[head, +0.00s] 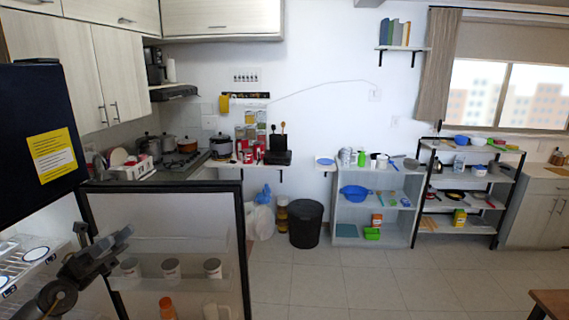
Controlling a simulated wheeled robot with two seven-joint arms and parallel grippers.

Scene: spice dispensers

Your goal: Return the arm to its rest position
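My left arm comes in from the lower left corner. My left gripper (124,238) is in front of the open fridge door, over its inner side, and points to the right and slightly up. I see nothing held in it, but its fingers are dark and small, so their gap is unclear. My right gripper is not in view.
The open fridge door (240,215) stands close in front of me, with the dark fridge body (35,140) at left. Wire shelves (38,262) with jars are beside the arm. A black bin (305,222) and two shelf units stand farther back. The middle floor (370,275) is clear.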

